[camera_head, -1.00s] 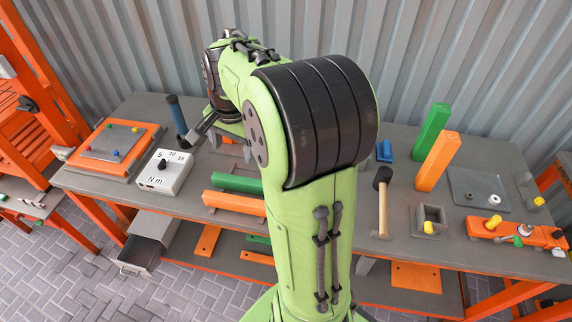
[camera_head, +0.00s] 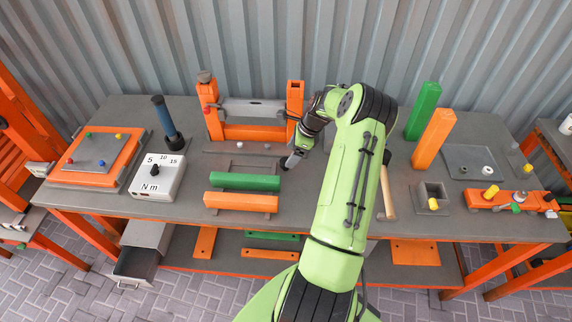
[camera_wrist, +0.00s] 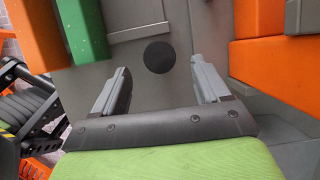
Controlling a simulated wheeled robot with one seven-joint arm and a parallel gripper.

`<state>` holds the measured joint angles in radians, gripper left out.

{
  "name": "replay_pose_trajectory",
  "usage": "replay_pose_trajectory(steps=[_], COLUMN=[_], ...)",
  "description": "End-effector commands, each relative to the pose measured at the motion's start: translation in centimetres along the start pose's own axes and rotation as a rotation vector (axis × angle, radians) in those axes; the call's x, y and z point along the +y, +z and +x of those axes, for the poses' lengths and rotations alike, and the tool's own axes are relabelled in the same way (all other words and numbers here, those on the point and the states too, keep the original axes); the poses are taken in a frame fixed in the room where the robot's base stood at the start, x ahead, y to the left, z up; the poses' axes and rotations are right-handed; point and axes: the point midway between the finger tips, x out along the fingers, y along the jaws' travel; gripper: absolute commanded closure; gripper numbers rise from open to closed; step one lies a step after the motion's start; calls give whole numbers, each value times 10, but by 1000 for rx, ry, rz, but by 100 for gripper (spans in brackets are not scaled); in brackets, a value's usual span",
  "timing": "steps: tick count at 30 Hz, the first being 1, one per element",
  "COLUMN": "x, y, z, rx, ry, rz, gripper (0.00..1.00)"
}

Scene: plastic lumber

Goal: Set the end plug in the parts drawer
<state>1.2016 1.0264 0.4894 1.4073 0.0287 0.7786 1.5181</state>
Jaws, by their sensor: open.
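A flat black disc, which looks like the end plug (camera_wrist: 159,57), lies on the grey bench top in the wrist view. My gripper (camera_wrist: 160,70) is open and empty, with one finger on each side, and the disc sits near the fingertips, between their lines. In the head view my gripper (camera_head: 290,161) is low over the middle of the bench, right of the green beam. I cannot clearly make out the disc there. The parts drawer (camera_head: 136,265) is a grey drawer under the bench at the lower left, pulled open; the inside I can see looks empty.
The green beam (camera_head: 245,182) and an orange beam (camera_head: 240,203) lie left of my gripper. An orange clamp frame (camera_head: 254,132) stands behind. A torque tester (camera_head: 157,178) is at the left. Upright green and orange posts (camera_head: 434,138) stand at the right.

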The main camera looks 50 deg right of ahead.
Motion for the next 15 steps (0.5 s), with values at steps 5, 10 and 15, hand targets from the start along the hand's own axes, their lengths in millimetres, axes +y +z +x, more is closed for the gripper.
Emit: replay_pose_trajectory(steps=[5,10,15], x=[1,0,0], y=[1,1,1], z=[28,54,55], rx=[0,1,1], ry=[5,1,-1], rz=[-1,-1,-1], gripper=[25,25,25])
